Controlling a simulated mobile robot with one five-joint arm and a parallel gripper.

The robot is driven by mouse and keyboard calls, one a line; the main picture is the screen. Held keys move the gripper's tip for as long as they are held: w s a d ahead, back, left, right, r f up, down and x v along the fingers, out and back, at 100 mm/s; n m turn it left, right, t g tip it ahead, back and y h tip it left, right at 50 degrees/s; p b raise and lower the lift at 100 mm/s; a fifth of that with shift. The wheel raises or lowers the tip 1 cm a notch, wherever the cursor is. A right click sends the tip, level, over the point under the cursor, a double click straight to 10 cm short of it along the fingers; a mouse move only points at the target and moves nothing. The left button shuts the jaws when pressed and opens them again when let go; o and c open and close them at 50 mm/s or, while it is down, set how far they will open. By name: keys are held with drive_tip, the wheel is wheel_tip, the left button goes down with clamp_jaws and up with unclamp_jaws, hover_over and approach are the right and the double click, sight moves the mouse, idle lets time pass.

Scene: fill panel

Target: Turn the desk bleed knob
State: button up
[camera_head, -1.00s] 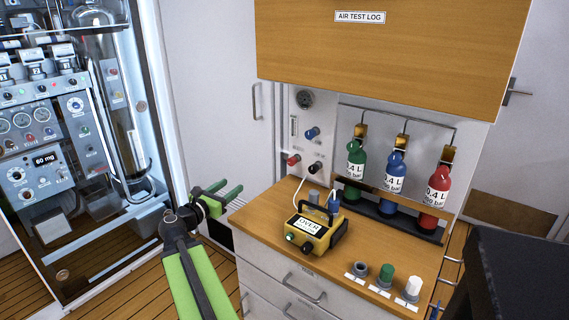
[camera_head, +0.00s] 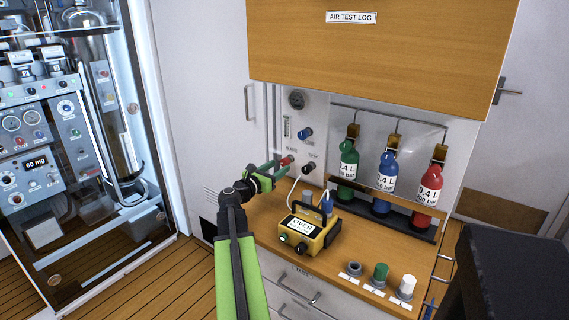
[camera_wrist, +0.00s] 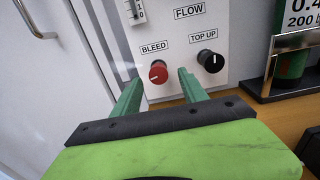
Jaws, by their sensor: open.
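The red bleed knob (camera_wrist: 158,73) is on the white wall panel (camera_wrist: 180,50) under a "BLEED" label in the wrist view. It also shows in the head view (camera_head: 287,160), close to my fingertips. My gripper (camera_wrist: 158,78) is open and empty. Its two green fingers point at the panel, one to each side of the red knob as seen from the wrist. I cannot tell whether the fingertips reach the knob's depth, and no contact is visible.
A black "TOP UP" knob (camera_wrist: 209,61) sits right of the red one, and a blue knob (camera_head: 305,133) is above. A yellow device (camera_head: 310,234) stands on the wooden desk (camera_head: 335,262). Green, blue (camera_head: 387,175) and red bottles stand behind a rail at right.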

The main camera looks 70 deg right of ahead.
sight(284, 163)
drive_tip(key=x, duration=0.4)
drive_tip(key=shift+c, duration=0.2)
